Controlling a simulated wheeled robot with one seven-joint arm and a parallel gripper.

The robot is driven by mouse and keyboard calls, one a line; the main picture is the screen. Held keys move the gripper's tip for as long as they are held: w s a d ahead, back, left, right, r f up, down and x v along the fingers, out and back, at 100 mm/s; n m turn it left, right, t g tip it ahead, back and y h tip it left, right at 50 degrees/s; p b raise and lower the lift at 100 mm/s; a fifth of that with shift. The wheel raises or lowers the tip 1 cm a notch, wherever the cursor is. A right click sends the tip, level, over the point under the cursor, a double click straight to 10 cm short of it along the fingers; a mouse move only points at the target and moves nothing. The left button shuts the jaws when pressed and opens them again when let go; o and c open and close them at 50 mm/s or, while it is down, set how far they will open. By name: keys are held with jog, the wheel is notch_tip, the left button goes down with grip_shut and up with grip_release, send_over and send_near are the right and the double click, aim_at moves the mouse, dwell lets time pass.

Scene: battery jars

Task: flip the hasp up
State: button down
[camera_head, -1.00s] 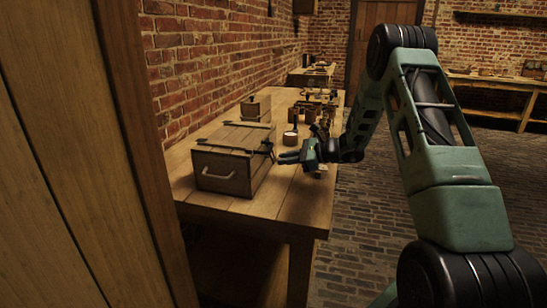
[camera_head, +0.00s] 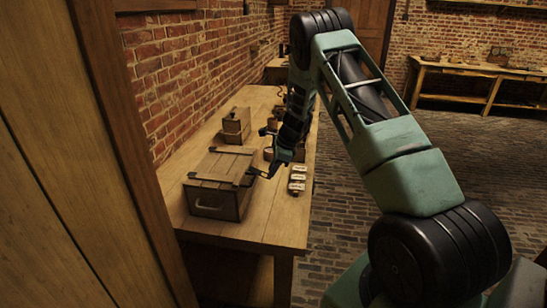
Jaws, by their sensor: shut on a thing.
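A wooden chest (camera_head: 207,187) with a plank lid stands on the near part of the table. It has a pale handle on its near end. The dark hasp (camera_head: 249,173) is at the chest's right side, near the lid edge. It is small and partly hidden by the fingers, so its exact angle is hard to tell. My gripper (camera_head: 259,172) reaches in from the right and touches the chest's side at the hasp, with its jaws shut on it. The lid looks closed.
The wooden table (camera_head: 250,232) runs along a brick wall. A smaller wooden box (camera_head: 236,125) stands behind the chest, with a round jar (camera_head: 268,154) nearby. Several pale-topped items in a holder (camera_head: 297,180) are close to the gripper's right. The table's front is clear.

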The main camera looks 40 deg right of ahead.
jog(key=r+g+h+p, duration=0.1)
jog(key=p, duration=0.1)
jog(key=r+g+p, duration=0.1)
jog(key=p, duration=0.1)
jog(key=shift+w+a+r+h, duration=0.2)
jog(key=shift+w+r+h, duration=0.1)
jog(key=shift+h, duration=0.1)
jog(key=shift+w+a+r+g+h+p, duration=0.2)
jog(key=shift+r+g+h+p, duration=0.1)
jog(key=shift+g+h+p, duration=0.15)
jog(key=shift+w+a+r+g+h+p, duration=0.15)
jog(key=shift+r+g+h+p, duration=0.2)
jog(key=shift+g, duration=0.2)
jog(key=shift+w+a+r, duration=0.15)
jog(key=shift+w+r, duration=0.1)
jog(key=shift+w, duration=0.05)
jog(key=c, duration=1.3)
grip_release()
jog(key=shift+c, duration=0.2)
notch_tip(320, 180, up, 17)
jog(key=b, duration=0.5)
jog(key=shift+w+a+r, duration=0.15)
jog(key=shift+w+a, duration=0.1)
jog(key=shift+w, duration=0.05)
